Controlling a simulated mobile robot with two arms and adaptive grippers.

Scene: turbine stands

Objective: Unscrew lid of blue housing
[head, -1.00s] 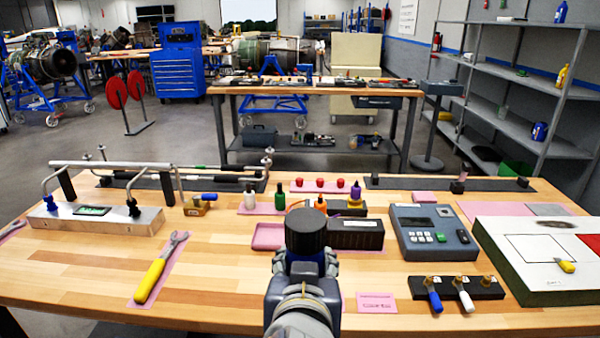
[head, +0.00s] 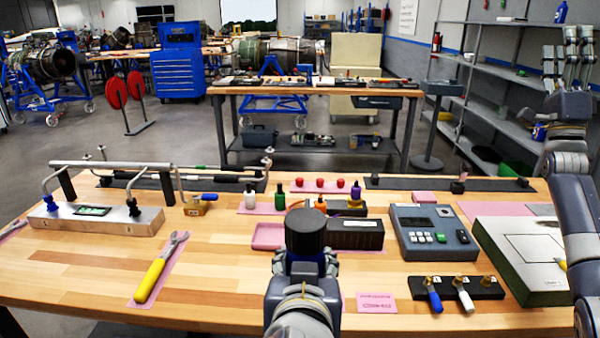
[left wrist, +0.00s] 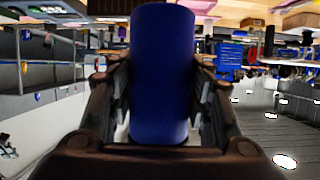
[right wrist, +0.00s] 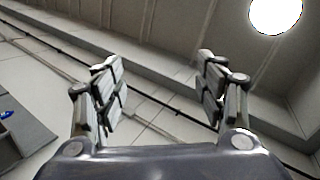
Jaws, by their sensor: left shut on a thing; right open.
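The blue housing (left wrist: 163,75) is a blue cylinder held between the fingers of my left gripper (left wrist: 160,95), which is shut on it. In the head view my left gripper (head: 305,265) is at the front middle of the bench, and the black ridged lid (head: 305,231) is on top of the housing, facing up. Most of the blue body is hidden there by the lid and fingers. My right gripper (head: 568,60) is raised at the far right with its fingers up, open and empty. The right wrist view shows its spread fingers (right wrist: 160,95) against the ceiling.
The wooden bench (head: 75,290) has a yellow-handled wrench (head: 160,268) at left and a grey device (head: 432,235) at right. A black rack with hanging tools (head: 458,287) is at front right. Small bottles and a black box (head: 356,234) stand just behind my left gripper.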

